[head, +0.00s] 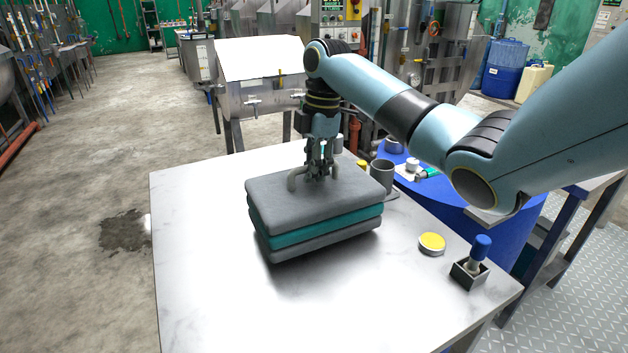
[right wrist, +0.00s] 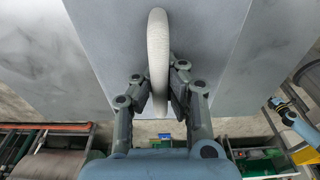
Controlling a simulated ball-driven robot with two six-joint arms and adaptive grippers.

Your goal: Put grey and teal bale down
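The grey and teal bale (head: 318,222) is a stack of grey and teal folded layers with a pale grey loop handle on top. It is over the white marble-look table (head: 210,290), near its middle. A soft shadow shows under its front edge; I cannot tell whether it touches the table or hangs just above it. My right gripper (head: 321,172) points down at the bale's top. In the right wrist view its fingers (right wrist: 160,98) are closed on both sides of the handle (right wrist: 158,50). My left gripper is out of view.
A grey mug (head: 382,176) stands just behind the bale's right side. A yellow-lidded tin (head: 432,242) and a blue-handled stamp in a dark holder (head: 470,265) stand at the table's right. The table's left and front are clear. A blue drum (head: 470,212) stands beyond the right edge.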

